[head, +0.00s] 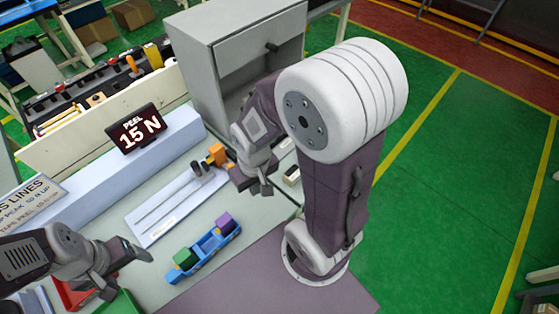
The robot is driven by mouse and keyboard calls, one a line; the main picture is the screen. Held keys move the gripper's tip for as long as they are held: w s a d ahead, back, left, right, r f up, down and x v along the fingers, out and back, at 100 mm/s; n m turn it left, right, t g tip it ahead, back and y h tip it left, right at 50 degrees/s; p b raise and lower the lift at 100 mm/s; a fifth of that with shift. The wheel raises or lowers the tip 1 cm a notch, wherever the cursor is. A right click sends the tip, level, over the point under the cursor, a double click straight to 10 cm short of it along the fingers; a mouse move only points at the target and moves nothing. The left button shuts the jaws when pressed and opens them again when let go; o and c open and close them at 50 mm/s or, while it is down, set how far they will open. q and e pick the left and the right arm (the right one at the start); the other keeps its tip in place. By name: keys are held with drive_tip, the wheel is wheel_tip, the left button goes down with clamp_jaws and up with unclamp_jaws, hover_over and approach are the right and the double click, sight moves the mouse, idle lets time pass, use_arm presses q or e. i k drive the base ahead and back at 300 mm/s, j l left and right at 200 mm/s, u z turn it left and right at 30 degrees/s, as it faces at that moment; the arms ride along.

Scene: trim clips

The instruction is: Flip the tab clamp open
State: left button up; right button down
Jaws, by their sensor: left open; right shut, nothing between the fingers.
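I cannot tell for certain which part is the tab clamp. An orange block (217,155) stands at the far right end of a white plate with dark rods (168,212), close to my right gripper. My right gripper (264,188) is shut and empty, pointing down just right of the orange block; whether they touch is unclear. A blue holder (205,250) carries a green block (185,258) and a purple block (224,222) on the bench. My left gripper (135,268) is open and empty at the lower left, left of the blue holder.
A grey cabinet (225,60) rises behind my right arm. Red (72,292) and green (122,304) bins lie under my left gripper. A small white-topped item (292,176) lies right of my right gripper.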

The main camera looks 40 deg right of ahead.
sight(225, 167)
drive_tip(key=z, duration=0.7)
drive_tip(key=l+u, duration=0.2)
drive_tip(key=u, duration=0.3)
drive_tip(key=k+l+u, duration=0.1)
drive_tip(key=u, duration=0.4)
drive_tip(key=k+l+u, duration=0.1)
drive_tip(key=u, duration=0.35)
drive_tip(key=l, duration=0.1)
